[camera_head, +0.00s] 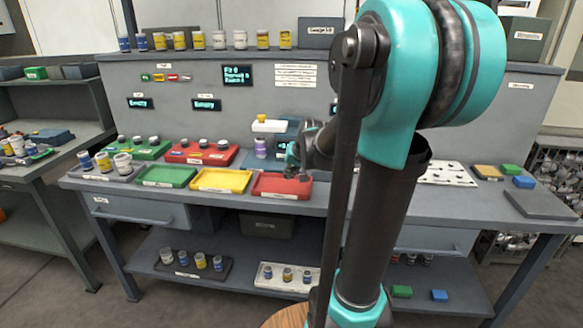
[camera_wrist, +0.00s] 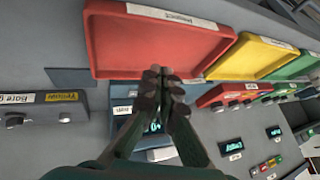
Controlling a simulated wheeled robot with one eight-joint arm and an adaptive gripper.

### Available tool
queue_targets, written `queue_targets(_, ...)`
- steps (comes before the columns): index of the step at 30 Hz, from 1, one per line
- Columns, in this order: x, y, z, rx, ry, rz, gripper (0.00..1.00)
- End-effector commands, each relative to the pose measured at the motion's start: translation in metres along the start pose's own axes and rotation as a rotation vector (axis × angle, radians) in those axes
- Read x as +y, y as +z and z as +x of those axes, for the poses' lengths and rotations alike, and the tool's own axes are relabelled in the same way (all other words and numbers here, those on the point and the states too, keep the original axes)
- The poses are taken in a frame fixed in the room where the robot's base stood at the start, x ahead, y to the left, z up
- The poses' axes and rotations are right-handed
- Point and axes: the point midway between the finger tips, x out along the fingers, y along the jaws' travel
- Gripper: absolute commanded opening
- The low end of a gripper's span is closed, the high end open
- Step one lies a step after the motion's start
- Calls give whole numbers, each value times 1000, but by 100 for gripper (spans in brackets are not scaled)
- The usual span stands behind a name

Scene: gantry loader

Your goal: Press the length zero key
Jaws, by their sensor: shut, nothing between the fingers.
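My gripper (camera_head: 294,168) is shut and empty, above the back part of the red tray (camera_head: 282,193) in the head view. Behind the fingers is a device with a lit display (camera_wrist: 154,127) and small white labels (camera_wrist: 122,110). The fingers cover part of this device, and I cannot read which label is the length zero key. In the head view my arm and gripper hide much of the blue device (camera_head: 285,135).
Yellow (camera_head: 220,187) and green (camera_head: 166,182) trays stand left of the red tray. Coloured blocks (camera_head: 511,169) lie at the right. The back panel carries small displays (camera_head: 237,76).

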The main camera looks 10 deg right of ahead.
Motion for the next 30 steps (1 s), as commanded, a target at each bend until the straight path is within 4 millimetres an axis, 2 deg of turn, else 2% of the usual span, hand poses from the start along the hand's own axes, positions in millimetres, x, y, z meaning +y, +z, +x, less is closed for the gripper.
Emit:
queue_targets(1,-2,-25,4,18,-13,31,0)
queue_targets(6,-7,-94,13,78,-58,128,0)
queue_targets(9,-7,-126,17,107,-79,175,0)
queue_targets(12,-7,-148,19,127,-94,207,0)
queue_targets(18,-6,-167,21,144,-107,236,0)
queue_targets(30,-6,-166,23,145,-108,236,0)
